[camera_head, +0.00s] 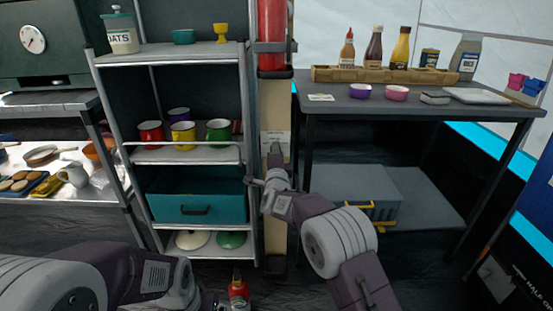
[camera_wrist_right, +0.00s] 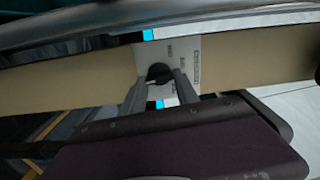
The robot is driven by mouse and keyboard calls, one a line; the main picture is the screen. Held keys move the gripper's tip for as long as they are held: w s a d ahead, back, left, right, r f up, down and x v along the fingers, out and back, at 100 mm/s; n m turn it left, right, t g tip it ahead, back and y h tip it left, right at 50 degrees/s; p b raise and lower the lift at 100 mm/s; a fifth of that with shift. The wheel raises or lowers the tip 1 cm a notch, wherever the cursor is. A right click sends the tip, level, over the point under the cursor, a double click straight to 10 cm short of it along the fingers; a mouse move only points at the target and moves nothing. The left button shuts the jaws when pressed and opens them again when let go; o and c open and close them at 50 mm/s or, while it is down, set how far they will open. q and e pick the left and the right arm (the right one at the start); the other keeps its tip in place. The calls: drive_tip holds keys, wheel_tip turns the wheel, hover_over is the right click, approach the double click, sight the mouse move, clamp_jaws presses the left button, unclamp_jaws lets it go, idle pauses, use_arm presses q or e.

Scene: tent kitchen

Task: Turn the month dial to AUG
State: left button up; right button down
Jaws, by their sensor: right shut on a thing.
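The month dial is a round black knob (camera_wrist_right: 158,73) on a white printed plate (camera_wrist_right: 184,62). The plate is on a tan post and also shows in the head view (camera_head: 269,136). My right gripper (camera_wrist_right: 160,80) has its two fingers on either side of the knob, shut on it. In the head view my right gripper (camera_head: 276,155) reaches the post and hides the knob. The print on the plate is too small to read, so the dial's month cannot be told. My left arm is low at the left; its fingertips are not clear.
A shelf rack (camera_head: 190,154) with mugs and a teal drawer stands just left of the post. A red cylinder (camera_head: 271,35) is above the plate. A dark table (camera_head: 420,105) with bottles and bowls is at the right. A red bottle (camera_head: 238,293) is low at the front.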

drive_tip(key=shift+f+m+b, duration=0.1)
drive_tip(key=shift+m+b, duration=0.2)
drive_tip(key=shift+m, duration=0.3)
drive_tip(key=c, duration=0.9)
unclamp_jaws()
drive_tip(key=shift+s, duration=0.1)
drive_tip(key=s+p, duration=0.1)
drive_tip(key=s, duration=0.8)
